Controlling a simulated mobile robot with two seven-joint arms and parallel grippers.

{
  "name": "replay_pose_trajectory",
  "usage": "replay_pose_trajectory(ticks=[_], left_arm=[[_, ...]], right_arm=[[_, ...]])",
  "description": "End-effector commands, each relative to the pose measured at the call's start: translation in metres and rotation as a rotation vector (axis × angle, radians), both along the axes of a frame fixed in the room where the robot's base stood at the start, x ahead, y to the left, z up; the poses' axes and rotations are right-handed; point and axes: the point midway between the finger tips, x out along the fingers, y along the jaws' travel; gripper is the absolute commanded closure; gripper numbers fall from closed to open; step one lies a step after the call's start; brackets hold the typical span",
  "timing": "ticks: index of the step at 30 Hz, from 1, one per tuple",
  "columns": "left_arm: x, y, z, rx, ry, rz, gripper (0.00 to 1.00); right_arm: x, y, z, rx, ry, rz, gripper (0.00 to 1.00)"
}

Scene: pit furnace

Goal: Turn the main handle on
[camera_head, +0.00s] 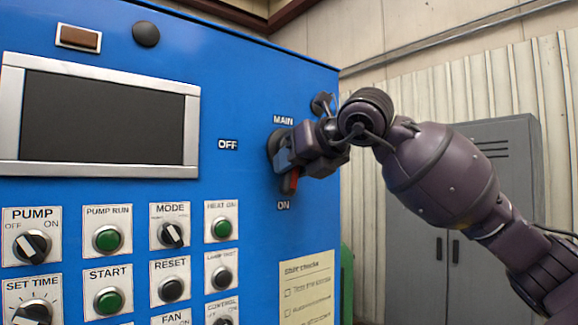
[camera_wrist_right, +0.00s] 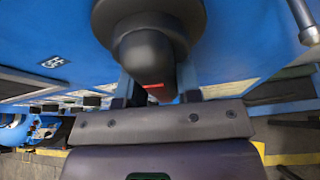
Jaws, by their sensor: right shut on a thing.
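The main handle is a dark rotary switch with a red tip (camera_head: 291,180) on the blue panel, below the "MAIN" label. The red tip points down, close to the "ON" label (camera_head: 283,206). The "OFF" label (camera_head: 228,145) is to its left. My right gripper (camera_head: 287,162) is shut on the handle and hides much of it. In the right wrist view the dark round handle (camera_wrist_right: 147,50) sits between the two fingers (camera_wrist_right: 157,88), with a red mark showing. My left gripper is not in view.
The blue panel (camera_head: 235,65) carries a dark screen (camera_head: 100,118) and rows of buttons and knobs, including a pump knob (camera_head: 33,246), at lower left. A paper checklist (camera_head: 306,290) is below the handle. A grey cabinet (camera_head: 490,170) stands behind my right arm.

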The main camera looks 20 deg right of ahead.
Motion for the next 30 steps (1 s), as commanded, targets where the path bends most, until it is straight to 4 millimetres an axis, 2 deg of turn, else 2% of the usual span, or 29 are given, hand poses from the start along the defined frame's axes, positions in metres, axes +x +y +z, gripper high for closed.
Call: replay_pose_trajectory(ticks=[12,28,29,30], left_arm=[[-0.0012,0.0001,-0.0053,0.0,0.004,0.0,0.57],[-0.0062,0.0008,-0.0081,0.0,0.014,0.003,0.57],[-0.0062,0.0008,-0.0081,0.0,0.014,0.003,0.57],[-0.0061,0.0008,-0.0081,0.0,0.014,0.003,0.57]], right_arm=[[0.002,-0.0054,-0.0008,-0.171,-0.063,-0.001,1.0],[0.0021,-0.0061,-0.0004,-0.196,-0.073,0.0,1.0],[0.0021,-0.0061,-0.0004,-0.196,-0.073,0.0,0.67],[0.0021,-0.0061,-0.0004,-0.196,-0.073,0.0,0.6]])
